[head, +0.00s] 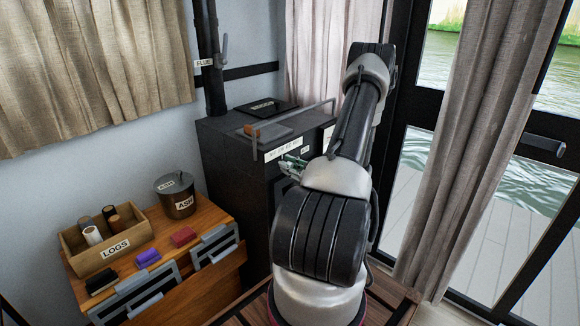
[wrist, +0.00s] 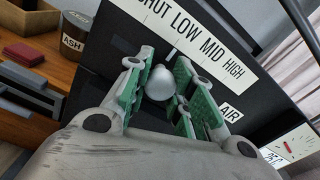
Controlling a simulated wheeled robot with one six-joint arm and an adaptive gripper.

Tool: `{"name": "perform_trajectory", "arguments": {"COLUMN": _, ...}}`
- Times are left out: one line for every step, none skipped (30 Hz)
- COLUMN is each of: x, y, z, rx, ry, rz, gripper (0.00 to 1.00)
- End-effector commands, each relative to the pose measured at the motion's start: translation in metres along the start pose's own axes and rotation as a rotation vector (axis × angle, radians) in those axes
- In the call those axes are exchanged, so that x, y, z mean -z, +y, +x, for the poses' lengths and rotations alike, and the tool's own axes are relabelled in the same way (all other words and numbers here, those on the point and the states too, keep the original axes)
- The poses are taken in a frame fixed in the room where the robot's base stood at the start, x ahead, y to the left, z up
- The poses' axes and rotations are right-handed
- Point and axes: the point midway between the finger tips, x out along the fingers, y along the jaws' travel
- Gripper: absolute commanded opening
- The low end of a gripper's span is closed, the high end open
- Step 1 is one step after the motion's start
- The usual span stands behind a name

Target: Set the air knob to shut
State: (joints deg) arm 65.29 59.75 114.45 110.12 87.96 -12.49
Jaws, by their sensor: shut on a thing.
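The air knob (wrist: 160,83) is a rounded grey knob on the dark stove front, below a white strip (wrist: 190,38) reading SHUT, LOW, MID, HIGH. A thin pale mark above the knob points roughly toward LOW, though the tilted view makes this hard to read exactly. My gripper (wrist: 163,76) has its green-padded fingers on either side of the knob and is shut on it. In the head view my gripper (head: 291,163) is at the stove front, and my arm hides most of the knob area. An AIR label (wrist: 231,111) is beside the knob.
The dark stove (head: 236,150) has a rail along its top front and a flue at the back. Left of it, a wooden counter holds a LOGS box (head: 73,258), an ASH pot (head: 179,207) and small coloured blocks. A dial (wrist: 291,146) is right of the knob.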

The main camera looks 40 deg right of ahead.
Motion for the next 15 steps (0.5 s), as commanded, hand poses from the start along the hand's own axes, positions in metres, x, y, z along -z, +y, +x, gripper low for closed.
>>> {"name": "perform_trajectory", "arguments": {"x": -0.002, "y": 0.004, "z": 0.0, "rx": 0.0, "ry": -0.001, "rz": 0.001, "gripper": 0.0}}
{"name": "perform_trajectory", "arguments": {"x": -0.002, "y": 0.007, "z": 0.0, "rx": 0.0, "ry": -0.002, "rz": 0.001, "gripper": 0.0}}
{"name": "perform_trajectory", "arguments": {"x": -0.004, "y": 0.011, "z": 0.0, "rx": 0.0, "ry": -0.002, "rz": 0.002, "gripper": 0.0}}
{"name": "perform_trajectory", "arguments": {"x": -0.005, "y": 0.016, "z": 0.0, "rx": 0.0, "ry": -0.002, "rz": 0.003, "gripper": 0.0}}
{"name": "perform_trajectory", "arguments": {"x": -0.007, "y": 0.02, "z": 0.001, "rx": -0.001, "ry": -0.003, "rz": 0.002, "gripper": 0.0}}
{"name": "perform_trajectory", "arguments": {"x": -0.008, "y": 0.025, "z": 0.001, "rx": -0.001, "ry": -0.003, "rz": 0.002, "gripper": 0.0}}
{"name": "perform_trajectory", "arguments": {"x": -0.009, "y": 0.028, "z": 0.0, "rx": -0.002, "ry": -0.002, "rz": 0.003, "gripper": 0.0}}
{"name": "perform_trajectory", "arguments": {"x": -0.01, "y": 0.031, "z": 0.0, "rx": -0.002, "ry": -0.002, "rz": 0.001, "gripper": 0.0}}
{"name": "perform_trajectory", "arguments": {"x": -0.011, "y": 0.034, "z": 0.0, "rx": -0.001, "ry": -0.002, "rz": 0.001, "gripper": 0.0}}
{"name": "perform_trajectory", "arguments": {"x": -0.012, "y": 0.036, "z": 0.0, "rx": -0.001, "ry": -0.001, "rz": 0.001, "gripper": 0.0}}
{"name": "perform_trajectory", "arguments": {"x": -0.013, "y": 0.037, "z": 0.0, "rx": 0.0, "ry": -0.001, "rz": 0.001, "gripper": 0.0}}
{"name": "perform_trajectory", "arguments": {"x": -0.013, "y": 0.039, "z": 0.0, "rx": 0.0, "ry": -0.001, "rz": 0.001, "gripper": 0.0}}
{"name": "perform_trajectory", "arguments": {"x": -0.013, "y": 0.039, "z": 0.0, "rx": 0.0, "ry": -0.001, "rz": 0.0, "gripper": 0.0}}
{"name": "perform_trajectory", "arguments": {"x": -0.013, "y": 0.04, "z": 0.0, "rx": 0.0, "ry": -0.001, "rz": 0.0, "gripper": 0.0}}
{"name": "perform_trajectory", "arguments": {"x": -0.013, "y": 0.04, "z": 0.0, "rx": -0.001, "ry": -0.002, "rz": 0.0, "gripper": 0.0}}
